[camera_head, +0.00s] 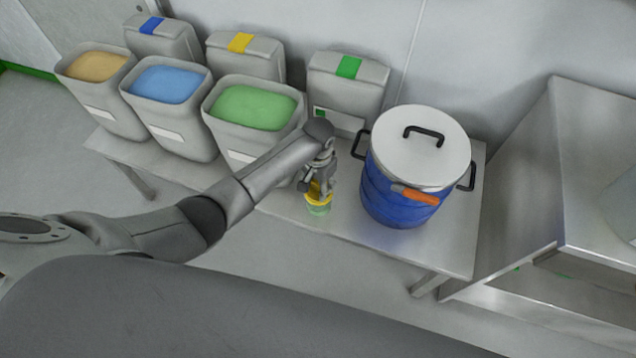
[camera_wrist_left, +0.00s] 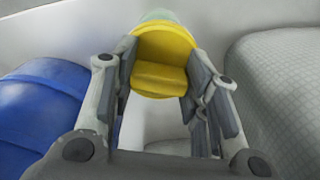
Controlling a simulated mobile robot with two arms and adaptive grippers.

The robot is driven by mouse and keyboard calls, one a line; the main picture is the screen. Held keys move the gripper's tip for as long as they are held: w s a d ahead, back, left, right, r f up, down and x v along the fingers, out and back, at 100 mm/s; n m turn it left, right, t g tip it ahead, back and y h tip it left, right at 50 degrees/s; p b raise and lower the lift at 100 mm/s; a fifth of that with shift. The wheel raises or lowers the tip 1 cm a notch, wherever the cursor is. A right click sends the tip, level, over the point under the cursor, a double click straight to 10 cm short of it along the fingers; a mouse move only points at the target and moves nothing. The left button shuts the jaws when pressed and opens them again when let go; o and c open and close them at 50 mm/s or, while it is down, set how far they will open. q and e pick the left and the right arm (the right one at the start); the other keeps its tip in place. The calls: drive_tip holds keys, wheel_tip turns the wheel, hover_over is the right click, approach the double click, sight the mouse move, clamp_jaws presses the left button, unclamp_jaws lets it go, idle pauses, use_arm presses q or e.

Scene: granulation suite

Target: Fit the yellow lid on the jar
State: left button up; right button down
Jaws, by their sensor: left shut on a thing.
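The yellow lid (camera_head: 315,198) is between the fingers of my left gripper (camera_head: 318,184), which is shut on it. The jar (camera_head: 318,209), small, pale green and see-through, is directly under the lid near the front edge of the table. In the left wrist view the yellow lid (camera_wrist_left: 165,45) sits between the fingertips of my left gripper (camera_wrist_left: 160,78), and a pale rim of the jar (camera_wrist_left: 159,15) shows past its far edge. I cannot tell whether the lid touches the jar or is fully seated. My right gripper is not in view.
A blue pot with a white lid (camera_head: 424,156) stands just right of the gripper. Bins of green (camera_head: 252,106), blue (camera_head: 166,84) and tan powder (camera_head: 96,67) stand on the left of the table (camera_head: 442,240). A steel cabinet (camera_head: 590,150) is at the right.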

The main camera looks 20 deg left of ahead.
sight(318, 184)
use_arm(q)
drive_tip(key=shift+f, duration=0.1)
drive_tip(key=o, duration=1)
drive_tip(key=shift+c, duration=0.2)
wheel_tip(318, 184, up, 12)
